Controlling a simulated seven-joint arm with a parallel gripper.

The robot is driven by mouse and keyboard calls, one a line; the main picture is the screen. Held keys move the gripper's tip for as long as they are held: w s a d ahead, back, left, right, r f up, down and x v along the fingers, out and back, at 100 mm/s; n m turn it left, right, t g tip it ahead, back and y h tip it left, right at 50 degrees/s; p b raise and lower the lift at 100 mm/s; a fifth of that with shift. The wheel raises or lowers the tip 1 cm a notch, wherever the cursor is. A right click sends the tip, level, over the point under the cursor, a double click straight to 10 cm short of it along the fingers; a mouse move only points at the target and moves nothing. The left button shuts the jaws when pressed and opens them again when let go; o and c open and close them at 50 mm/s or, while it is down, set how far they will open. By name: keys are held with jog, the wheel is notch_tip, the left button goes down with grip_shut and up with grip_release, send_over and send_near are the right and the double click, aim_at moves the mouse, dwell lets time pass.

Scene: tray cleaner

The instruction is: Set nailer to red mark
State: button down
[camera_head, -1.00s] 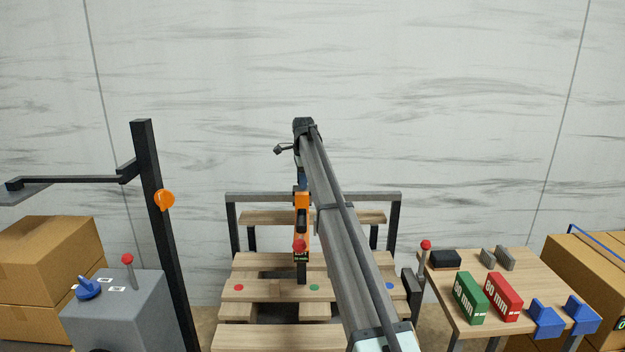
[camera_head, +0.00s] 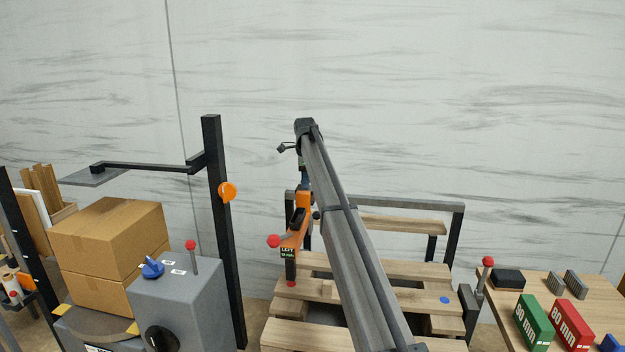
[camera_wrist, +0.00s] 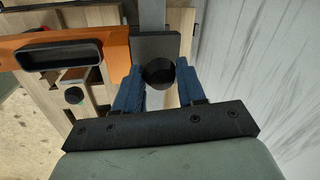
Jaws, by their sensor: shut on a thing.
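The nailer (camera_head: 303,199) is orange and black, with a red ball (camera_head: 274,241) on it and a small green-lettered display low on its body. My gripper (camera_wrist: 158,82) has blue fingers closed around a black round part of the nailer; the nailer's orange body also shows in the wrist view (camera_wrist: 60,42). The nailer hangs upright over the left part of the wooden pallet (camera_head: 375,272). The red mark (camera_head: 291,284) shows directly at the lower tip of the nose; whether they touch is unclear. The blue mark (camera_head: 445,300) lies at right.
A grey control box (camera_head: 190,305) with a blue knob and red-topped lever stands left, beside a black post (camera_head: 222,240). A table (camera_head: 500,310) with green and red boxes is at right. A black frame (camera_head: 458,225) stands behind the pallet.

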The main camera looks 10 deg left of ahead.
jog(key=shift+a, duration=0.4)
jog(key=c, duration=1)
grip_release()
jog(key=shift+a, duration=0.1)
jog(key=o, duration=0.3)
jog(key=shift+d, duration=0.2)
jog(key=s+r, duration=0.1)
jog(key=r, duration=0.8)
jog(key=s+r, duration=0.1)
jog(key=r, duration=0.3)
jog(key=shift+s+d+r, duration=0.25)
jog(key=shift+s+r, duration=0.05)
jog(key=shift+s, duration=0.05)
jog(key=shift+d, duration=0.1)
